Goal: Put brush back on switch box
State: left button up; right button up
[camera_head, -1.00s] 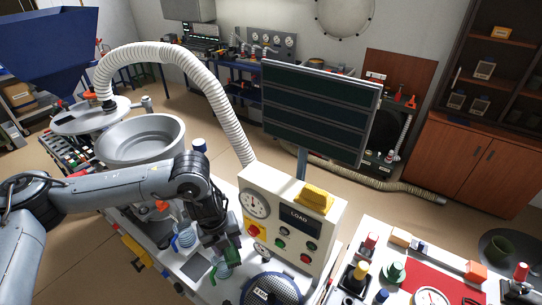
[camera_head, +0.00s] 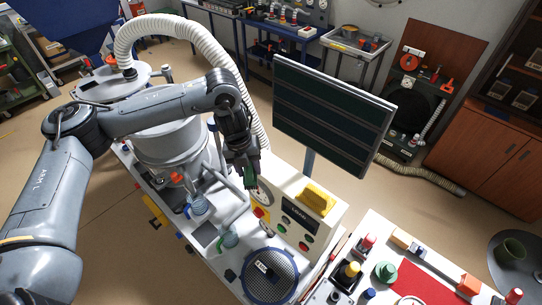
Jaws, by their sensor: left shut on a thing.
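My left gripper (camera_head: 247,188) is shut on a small green thing (camera_head: 250,174), seemingly the brush; the fingers hide most of it. It is in the air over the left end of the cream switch box (camera_head: 322,229), overlapping the box's round gauge in the picture. The box has a LOAD panel, buttons in several colours, and a yellow block (camera_head: 318,198) on top. Whether the held thing touches the box cannot be told. My right gripper is not in view.
A dark display board (camera_head: 333,115) stands behind the box. A white ribbed hose (camera_head: 190,38) arches behind my left arm. A table with a red mat (camera_head: 425,282) is at the right.

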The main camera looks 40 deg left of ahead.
pick_arm(q)
jog(key=w, duration=0.9)
jog(key=shift+w+d+p, duration=0.2)
jog(key=shift+w+p, duration=0.1)
jog(key=shift+f+p, duration=0.55)
jog(key=shift+f, duration=1.15)
jog(key=o, duration=1.1)
jog(key=shift+f, duration=0.15)
